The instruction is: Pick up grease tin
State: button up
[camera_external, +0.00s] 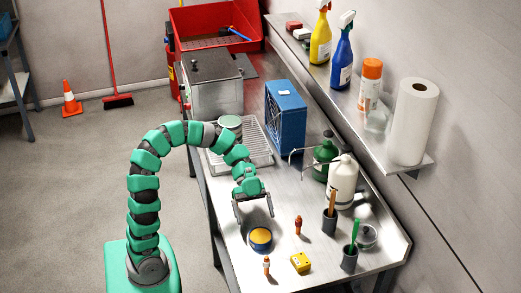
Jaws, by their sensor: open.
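A round tin with a yellow top and blue side (260,239), apparently the grease tin, stands upright on the metal workbench (287,180). My gripper (254,212) points down with its two fingers spread and nothing between them. In the picture it is just above the tin and a little to its left, apart from it. The exact height and depth between them are hard to tell. Another round container with a pale green lid (231,122) is farther back, partly behind my arm.
Dark cups with a brush (330,220) and a green-handled tool (349,259) stand to the right. White (343,180) and green jugs (326,158) and a blue box (286,115) are behind.

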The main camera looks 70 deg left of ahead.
aim_at(260, 232)
jog(key=shift+b+x, duration=0.75)
jog(key=shift+x, duration=2.7)
jog(key=c, duration=1.3)
